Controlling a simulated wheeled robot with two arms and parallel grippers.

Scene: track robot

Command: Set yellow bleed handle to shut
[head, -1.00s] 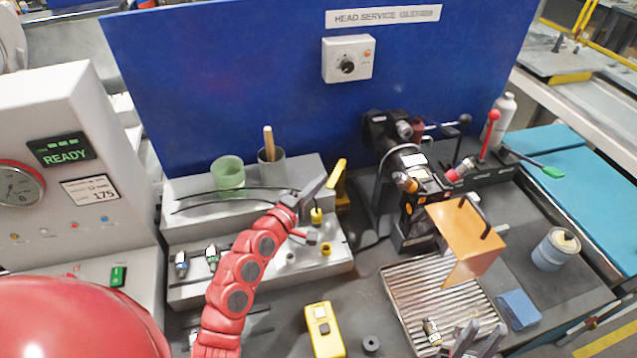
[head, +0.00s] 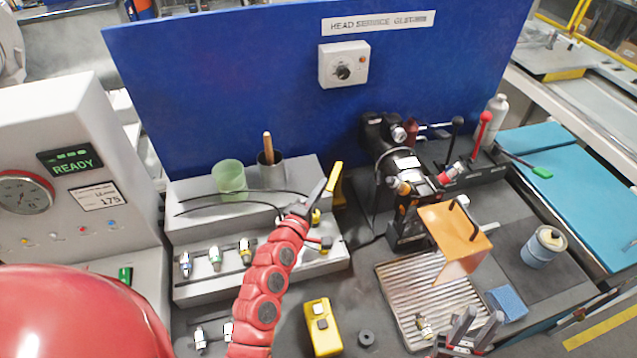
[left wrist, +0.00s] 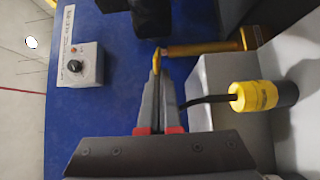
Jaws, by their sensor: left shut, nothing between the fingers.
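The bright yellow bleed handle (head: 335,176) stands up tilted, below the blue panel and at the right end of the grey stepped block. My left gripper (head: 327,192) is shut and empty, with its fingertips right at the handle's lower part. In the left wrist view, the fingertips (left wrist: 159,80) are together and a small yellow piece (left wrist: 156,62), likely the handle, shows just past them. I cannot tell whether they touch it. My right gripper (head: 476,328) is at the bottom right, fingers apart and empty.
The black machine (head: 385,150), orange shield (head: 455,235) and ribbed tray (head: 395,290) are to the right. A yellow box (head: 322,328) stands in front.

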